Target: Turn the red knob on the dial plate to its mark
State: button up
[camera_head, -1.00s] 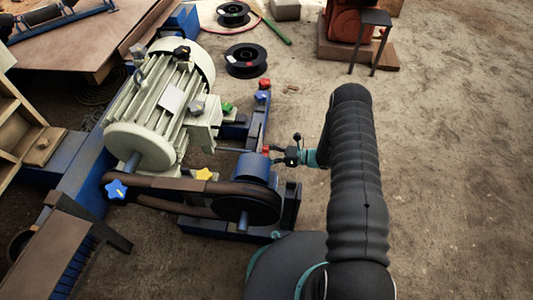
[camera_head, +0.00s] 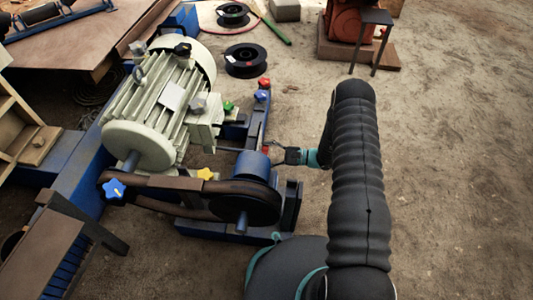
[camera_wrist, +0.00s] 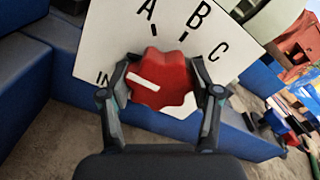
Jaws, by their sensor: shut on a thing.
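The red knob (camera_wrist: 160,80) sits on the white dial plate (camera_wrist: 105,38) in the wrist view. It is lobed and has a white pointer bar on its left half, slanting up to the left. The plate shows the letters A, B and C with short black ticks, and part of a word at the lower left. My gripper (camera_wrist: 163,75) has one finger on each side of the knob and is shut on it. In the head view the red knob (camera_head: 265,150) is small, at the tip of my gripper (camera_head: 272,151); the plate's face is hidden there.
A motor (camera_head: 165,105) with a belt drive (camera_head: 240,203) stands left of my gripper. Bare ground lies to the right.

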jog(key=n, duration=0.5)
jog(key=shift+a+n, duration=0.1)
jog(key=shift+n, duration=0.2)
jog(key=shift+f+n, duration=0.1)
jog(key=shift+n, duration=2.1)
jog(key=o, duration=1.1)
jog(key=shift+o, duration=0.2)
jog(key=s+d, duration=0.2)
jog(key=d, duration=1)
jog(key=shift+s, duration=0.2)
